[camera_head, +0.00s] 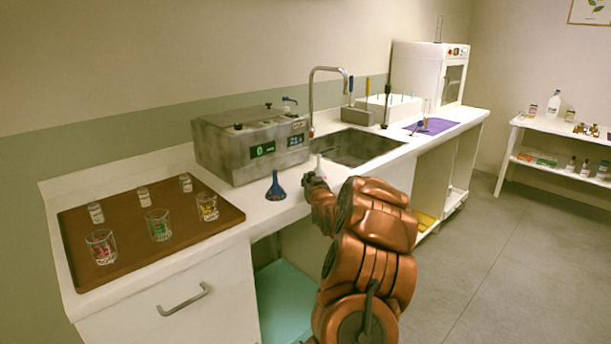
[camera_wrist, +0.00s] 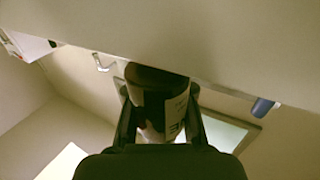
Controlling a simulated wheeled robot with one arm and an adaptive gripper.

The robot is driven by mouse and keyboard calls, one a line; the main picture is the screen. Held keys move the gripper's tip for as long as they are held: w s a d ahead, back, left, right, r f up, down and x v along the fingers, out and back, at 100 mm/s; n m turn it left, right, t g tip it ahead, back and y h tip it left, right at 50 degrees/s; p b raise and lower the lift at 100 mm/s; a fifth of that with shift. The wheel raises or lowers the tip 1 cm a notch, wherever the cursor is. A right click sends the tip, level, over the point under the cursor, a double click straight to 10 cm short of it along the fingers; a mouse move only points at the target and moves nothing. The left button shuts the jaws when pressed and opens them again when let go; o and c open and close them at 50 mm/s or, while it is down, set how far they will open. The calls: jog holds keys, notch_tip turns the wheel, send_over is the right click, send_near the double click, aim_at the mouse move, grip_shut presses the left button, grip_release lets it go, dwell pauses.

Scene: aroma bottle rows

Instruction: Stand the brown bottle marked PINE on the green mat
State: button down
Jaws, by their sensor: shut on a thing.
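My gripper (camera_head: 314,180) is at the counter's front edge, just right of the blue funnel, in the head view. In the wrist view my gripper (camera_wrist: 160,112) is shut on a brown bottle (camera_wrist: 155,80), one finger on each side. Its pale label shows only part of its lettering, ending in what looks like an E, so the full name cannot be read.
A brown tray (camera_head: 150,262) with beakers and small bottles covers the counter's left end. A blue funnel (camera_head: 275,188), a grey bath device (camera_head: 225,150) and a sink (camera_head: 357,147) stand along the counter. A white shelf (camera_head: 512,150) with bottles is at right.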

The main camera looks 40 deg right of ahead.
jog(key=shift+x, duration=1.75)
jog(key=shift+w+d+p, duration=0.1)
jog(key=shift+w+p, duration=0.2)
jog(key=shift+s+f, duration=0.1)
jog(key=shift+f, duration=0.15)
jog(key=c, duration=1)
grip_release()
